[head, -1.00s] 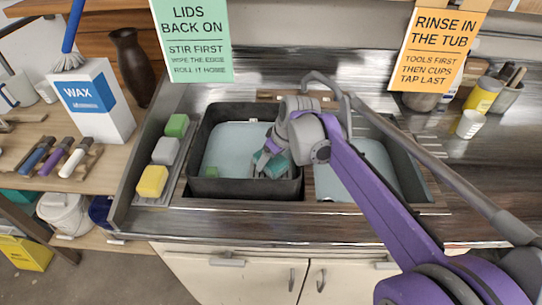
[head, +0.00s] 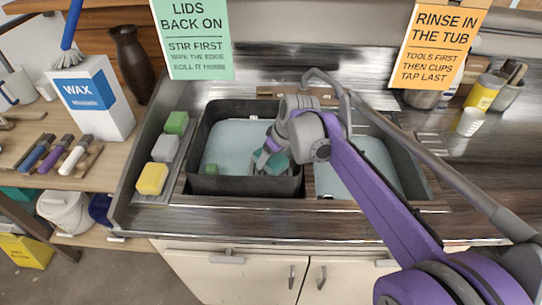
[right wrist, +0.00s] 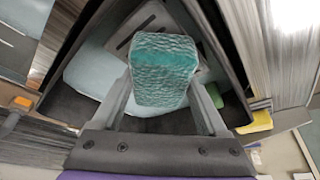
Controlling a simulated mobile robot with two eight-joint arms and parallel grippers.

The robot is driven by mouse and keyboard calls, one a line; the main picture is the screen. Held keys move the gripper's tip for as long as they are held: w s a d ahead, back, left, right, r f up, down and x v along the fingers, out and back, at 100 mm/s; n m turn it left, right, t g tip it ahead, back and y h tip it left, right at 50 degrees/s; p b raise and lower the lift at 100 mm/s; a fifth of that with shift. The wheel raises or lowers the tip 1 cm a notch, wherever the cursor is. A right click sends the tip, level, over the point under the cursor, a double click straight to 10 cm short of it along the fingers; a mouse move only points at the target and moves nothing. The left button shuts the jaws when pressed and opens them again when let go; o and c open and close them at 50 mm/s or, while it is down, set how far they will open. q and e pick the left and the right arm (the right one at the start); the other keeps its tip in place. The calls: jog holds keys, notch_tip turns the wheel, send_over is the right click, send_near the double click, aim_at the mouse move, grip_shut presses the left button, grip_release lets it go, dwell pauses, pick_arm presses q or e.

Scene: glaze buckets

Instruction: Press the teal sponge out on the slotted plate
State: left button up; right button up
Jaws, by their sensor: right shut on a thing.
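The teal sponge (right wrist: 163,68) is held between the two fingers of my right gripper (right wrist: 160,95). In the head view, the gripper (head: 268,163) reaches down into the right part of the dark left tub, with a bit of teal sponge (head: 264,158) showing at the fingers. In the right wrist view, a grey slotted plate (right wrist: 143,22) lies beyond the sponge, partly hidden by it. I cannot tell whether the sponge touches the plate. In the head view my own gripper and arm hide the plate. My left gripper is not in view.
The dark tub (head: 215,188) holds pale water and a small green block (head: 211,169). A second basin (head: 345,194) is to its right. Green (head: 176,122), grey (head: 165,148) and yellow (head: 152,179) blocks sit on a strip at the left. A grey faucet (head: 322,75) stands behind.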

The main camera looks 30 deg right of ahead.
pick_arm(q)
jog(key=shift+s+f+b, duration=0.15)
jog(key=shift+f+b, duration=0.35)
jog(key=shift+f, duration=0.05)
pick_arm(e)
jog(key=shift+f, duration=0.95)
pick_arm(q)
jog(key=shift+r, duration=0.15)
pick_arm(e)
jog(key=shift+f, duration=0.15)
dwell(1.5)
jog(key=shift+r+p, duration=2.65)
jog(key=shift+r, duration=0.95)
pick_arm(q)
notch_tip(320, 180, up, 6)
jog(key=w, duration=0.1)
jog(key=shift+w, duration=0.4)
